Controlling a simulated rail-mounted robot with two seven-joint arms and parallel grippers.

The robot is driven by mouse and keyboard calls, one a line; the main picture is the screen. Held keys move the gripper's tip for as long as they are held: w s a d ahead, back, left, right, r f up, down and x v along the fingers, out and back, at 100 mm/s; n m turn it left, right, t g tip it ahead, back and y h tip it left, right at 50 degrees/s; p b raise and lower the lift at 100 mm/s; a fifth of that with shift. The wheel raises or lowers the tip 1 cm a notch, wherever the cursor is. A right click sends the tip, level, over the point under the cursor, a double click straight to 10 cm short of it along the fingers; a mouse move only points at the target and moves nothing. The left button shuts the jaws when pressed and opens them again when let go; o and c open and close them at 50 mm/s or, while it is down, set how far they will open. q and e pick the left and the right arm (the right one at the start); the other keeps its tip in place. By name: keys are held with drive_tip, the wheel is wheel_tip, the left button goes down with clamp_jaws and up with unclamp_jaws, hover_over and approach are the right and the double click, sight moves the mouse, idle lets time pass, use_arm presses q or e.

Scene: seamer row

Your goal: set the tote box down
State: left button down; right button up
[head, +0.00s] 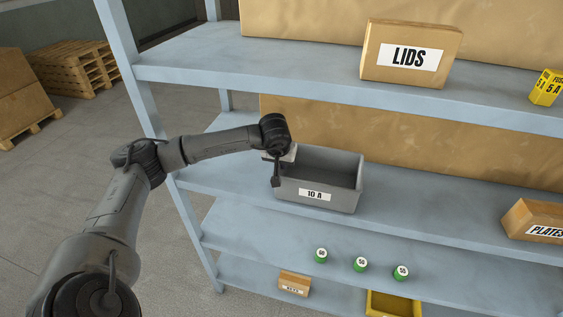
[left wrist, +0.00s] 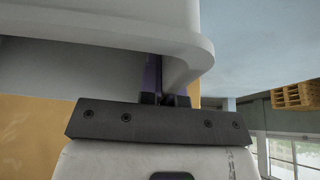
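The tote box (head: 318,206) is a grey open bin labelled "10 A". It is upright at the left part of the middle shelf (head: 400,215), and its inside looks empty. I cannot tell whether its base touches the shelf or hangs just above it. My left gripper (head: 280,168) is at the box's left end, shut on its rim. In the left wrist view the pale rim of the tote box (left wrist: 100,30) fills the top and runs between the dark fingers (left wrist: 168,90), which are partly hidden. My right gripper is in neither view.
A "LIDS" carton (head: 410,55) and a yellow fuse box (head: 546,87) stand on the shelf above. A "PLATES" carton (head: 535,220) is far to the right, with bare shelf between it and the tote. Several green-sided round items (head: 360,265) sit lower down. A blue upright (head: 150,110) is at left.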

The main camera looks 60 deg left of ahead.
use_arm(q)
drive_tip(key=c, duration=1.8)
unclamp_jaws()
drive_tip(key=shift+f, duration=0.2)
drive_tip(key=o, duration=0.5)
drive_tip(key=shift+r, duration=0.15)
drive_tip(key=shift+r, duration=0.25)
drive_tip(key=shift+v, duration=3.6)
